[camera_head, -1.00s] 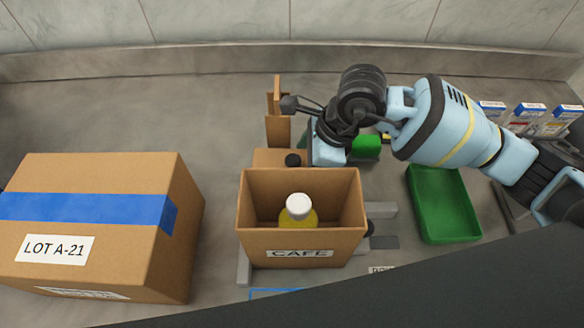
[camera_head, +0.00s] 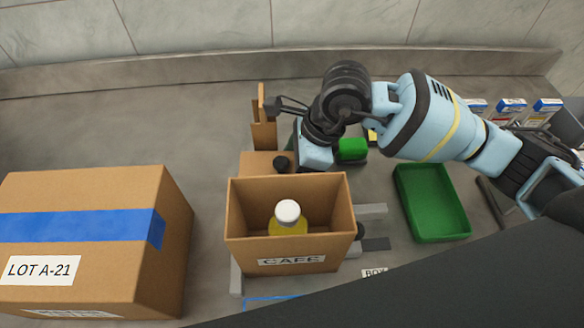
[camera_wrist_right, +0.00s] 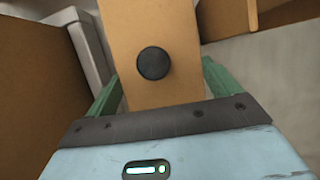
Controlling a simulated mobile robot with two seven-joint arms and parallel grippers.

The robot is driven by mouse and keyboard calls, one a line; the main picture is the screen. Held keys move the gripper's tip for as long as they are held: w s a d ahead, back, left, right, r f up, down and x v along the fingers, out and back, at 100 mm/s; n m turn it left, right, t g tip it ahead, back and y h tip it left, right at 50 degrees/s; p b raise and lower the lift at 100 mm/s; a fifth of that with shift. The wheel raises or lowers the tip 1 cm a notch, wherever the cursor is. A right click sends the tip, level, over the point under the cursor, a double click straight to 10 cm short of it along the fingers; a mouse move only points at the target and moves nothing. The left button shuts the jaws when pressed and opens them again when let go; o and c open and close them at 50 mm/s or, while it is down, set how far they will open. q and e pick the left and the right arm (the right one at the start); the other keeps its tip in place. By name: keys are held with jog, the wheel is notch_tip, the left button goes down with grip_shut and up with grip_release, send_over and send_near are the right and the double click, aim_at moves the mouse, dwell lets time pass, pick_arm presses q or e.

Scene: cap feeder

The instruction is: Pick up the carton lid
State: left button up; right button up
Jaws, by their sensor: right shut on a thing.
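The carton lid (camera_head: 257,164) is a flat brown piece with a round black knob, just behind the open carton (camera_head: 291,250) labelled CAFE. In the right wrist view the lid (camera_wrist_right: 152,25) lies between the green fingers of my right gripper (camera_wrist_right: 158,78), with its knob facing the camera. The right gripper (camera_head: 297,160) is shut on the lid; its fingertips are mostly hidden in the head view. The carton holds a yellow bottle (camera_head: 288,216) with a white cap. I cannot tell whether the lid touches anything beneath it. My left gripper is not in view.
A large brown box (camera_head: 95,190) with blue tape stands at the left. A brown upright piece (camera_head: 264,130) stands behind the lid. A green tray (camera_head: 434,238) is at the right, with small white-and-blue boxes (camera_head: 511,106) behind it. Bare counter shows at the back left.

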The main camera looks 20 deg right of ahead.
notch_tip(320, 180, up, 17)
jog(key=shift+f, duration=0.2)
dwell(0.3)
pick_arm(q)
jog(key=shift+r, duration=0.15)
